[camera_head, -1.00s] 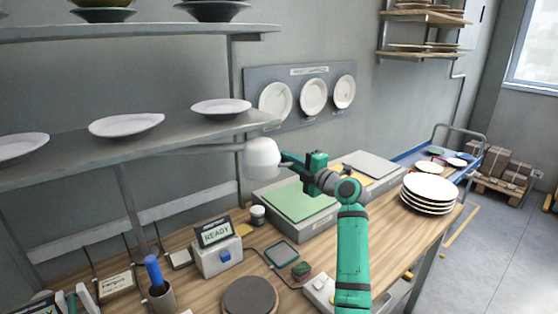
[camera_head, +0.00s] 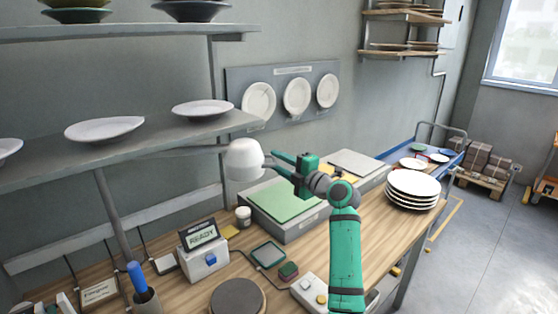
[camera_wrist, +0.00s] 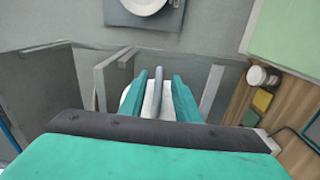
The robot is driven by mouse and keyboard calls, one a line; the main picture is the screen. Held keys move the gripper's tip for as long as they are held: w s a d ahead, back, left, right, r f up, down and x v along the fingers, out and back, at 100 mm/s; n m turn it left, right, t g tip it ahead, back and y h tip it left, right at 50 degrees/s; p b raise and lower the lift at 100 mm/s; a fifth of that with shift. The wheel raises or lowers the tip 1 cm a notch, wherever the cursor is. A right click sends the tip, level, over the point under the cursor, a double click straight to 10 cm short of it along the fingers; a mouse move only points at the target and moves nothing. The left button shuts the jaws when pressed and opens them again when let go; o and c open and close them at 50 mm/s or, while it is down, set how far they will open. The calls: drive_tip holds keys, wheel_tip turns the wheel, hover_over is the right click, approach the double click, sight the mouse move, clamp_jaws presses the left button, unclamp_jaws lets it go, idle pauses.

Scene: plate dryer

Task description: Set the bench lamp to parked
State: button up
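The bench lamp's white rounded head (camera_head: 244,160) hangs from a grey arm (camera_head: 198,149) below the lower shelf, over the back of the bench. My gripper (camera_head: 274,161) is at the right side of the lamp head. In the wrist view, my two teal fingers (camera_wrist: 160,95) stand apart on either side of a slim grey bar (camera_wrist: 158,85). White lamp surface shows behind the bar. Gaps show beside the bar, so the fingers look open around it. Contact with the lamp is hard to tell. No parked marking is legible.
A green-topped box (camera_head: 284,199) stands below my gripper. A READY display (camera_head: 203,254), a blue-handled tool in a cup (camera_head: 146,302) and a round dark disc (camera_head: 238,297) are on the bench. A plate stack (camera_head: 413,188) is right. The shelf (camera_head: 60,167) is close left.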

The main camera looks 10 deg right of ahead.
drive_tip(key=v, duration=0.8)
drive_tip(key=shift+s+d, duration=0.2)
drive_tip(key=shift+s, duration=0.15)
drive_tip(key=shift+w, duration=0.1)
